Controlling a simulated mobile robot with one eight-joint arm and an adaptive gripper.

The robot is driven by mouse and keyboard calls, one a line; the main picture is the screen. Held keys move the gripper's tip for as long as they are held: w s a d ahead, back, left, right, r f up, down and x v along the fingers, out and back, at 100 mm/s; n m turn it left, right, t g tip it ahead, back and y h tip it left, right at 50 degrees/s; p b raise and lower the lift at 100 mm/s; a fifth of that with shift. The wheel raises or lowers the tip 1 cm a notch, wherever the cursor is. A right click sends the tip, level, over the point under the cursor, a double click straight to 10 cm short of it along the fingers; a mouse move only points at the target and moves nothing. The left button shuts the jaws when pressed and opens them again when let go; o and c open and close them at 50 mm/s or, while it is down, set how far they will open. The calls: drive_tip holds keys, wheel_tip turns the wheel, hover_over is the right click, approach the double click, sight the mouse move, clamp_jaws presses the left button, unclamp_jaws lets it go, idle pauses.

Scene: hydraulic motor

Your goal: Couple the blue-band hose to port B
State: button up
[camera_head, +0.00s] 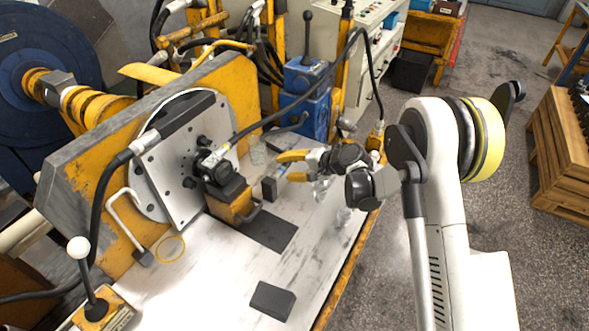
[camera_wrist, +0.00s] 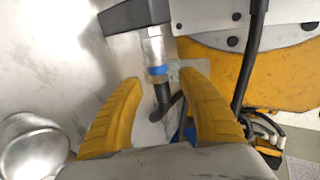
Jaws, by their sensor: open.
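My gripper (camera_head: 284,166) is open, its two yellow fingers spread at the right of the motor block. In the wrist view, the blue-band hose end (camera_wrist: 157,70) shows between and beyond my fingers (camera_wrist: 165,86), with a silver fitting above the blue band and a black part below. No finger visibly touches it. The silver end meets a dark block (camera_wrist: 131,14); how it is held there is unclear. The motor's dark port block (camera_head: 217,172) sits before the grey faceplate (camera_head: 168,180), with a hose fitting (camera_head: 212,160) at its top. I cannot make out port B's marking.
A dark block (camera_head: 272,299) lies on the bench (camera_head: 210,290) near its front. A yellow ring (camera_head: 171,248) lies at left. Clear glass-like items (camera_head: 343,216) stand near the right edge. A black hose (camera_head: 300,112) arches behind my gripper. A lever (camera_head: 86,270) stands at front left.

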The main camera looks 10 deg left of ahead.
drive_tip(key=shift+w+a+f, duration=0.1)
drive_tip(key=shift+a+f, duration=0.1)
drive_tip(key=shift+a, duration=0.2)
clamp_jaws()
idle(0.5)
